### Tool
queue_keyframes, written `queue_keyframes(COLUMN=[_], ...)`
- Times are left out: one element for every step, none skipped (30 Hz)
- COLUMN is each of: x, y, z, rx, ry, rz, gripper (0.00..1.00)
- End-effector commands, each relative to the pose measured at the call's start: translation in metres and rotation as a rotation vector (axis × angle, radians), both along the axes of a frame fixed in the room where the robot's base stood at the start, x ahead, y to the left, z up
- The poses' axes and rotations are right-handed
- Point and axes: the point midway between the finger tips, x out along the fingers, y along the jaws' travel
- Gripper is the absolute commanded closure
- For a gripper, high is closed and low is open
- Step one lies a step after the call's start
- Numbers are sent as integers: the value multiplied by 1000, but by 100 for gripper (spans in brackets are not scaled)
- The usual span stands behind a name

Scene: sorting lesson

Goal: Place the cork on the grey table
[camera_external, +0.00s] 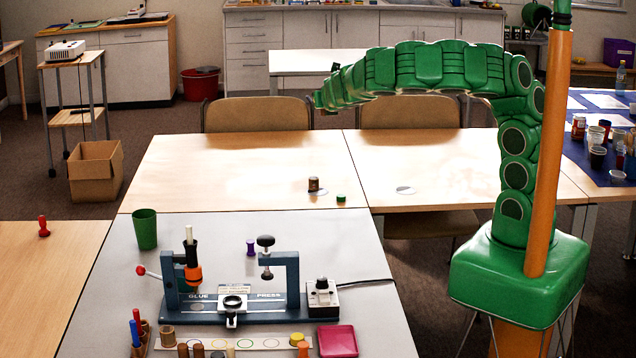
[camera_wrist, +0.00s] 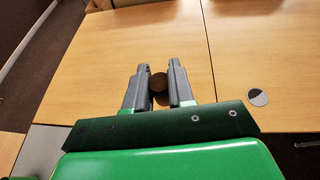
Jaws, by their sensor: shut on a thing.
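The cork is a dark brown round piece (camera_wrist: 159,82) between the two grey fingers of my gripper (camera_wrist: 160,72) in the wrist view, and the gripper is shut on it. The fingers hide its sides. In the external view a brown cylinder (camera_external: 313,185) at a white disc on the wooden table matches it in place, below the end of my green arm; I cannot make out the fingers there. The grey table (camera_external: 345,240) adjoins the wooden table on the near side. A corner of the grey table (camera_wrist: 38,143) shows at the wrist view's lower left.
A small green cylinder (camera_external: 341,197) stands near the brown one. A white disc (camera_external: 405,190) lies right of the seam. The grey table holds a glue press (camera_external: 240,300), a green cup (camera_external: 145,229), a purple piece (camera_external: 251,247) and a pink tray (camera_external: 337,341). Its right-rear part is clear.

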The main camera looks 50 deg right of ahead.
Motion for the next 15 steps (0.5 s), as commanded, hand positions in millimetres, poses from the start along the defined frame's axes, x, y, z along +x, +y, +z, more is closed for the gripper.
queue_keyframes(x=[-1,-2,-3,-4,-5,-6,-7,-9,-10,-12,-14,-16,-18,-20,-23], y=[0,-1,-2,-4,-5,-5,-6,-8,-9,-10,-11,-14,-15,-16,-17], z=[-5,-7,-9,-11,-15,-18,-21,-25,-29,-32,-35,-40,-43,-47,-52], rx=[1,1,1,0,1,1,2,1,2,3,2,1,1,1,1], ry=[3,1,0,1,1,1,1,1,2,2,2,1,1,1,2], rz=[-18,-30,-48,-64,-80,-99,-114,-134,-159,-177,-198,-230,-250,-274,-306], gripper=[100,100,100,100,100,100,100,100,100,100,100,100,100,100,100])
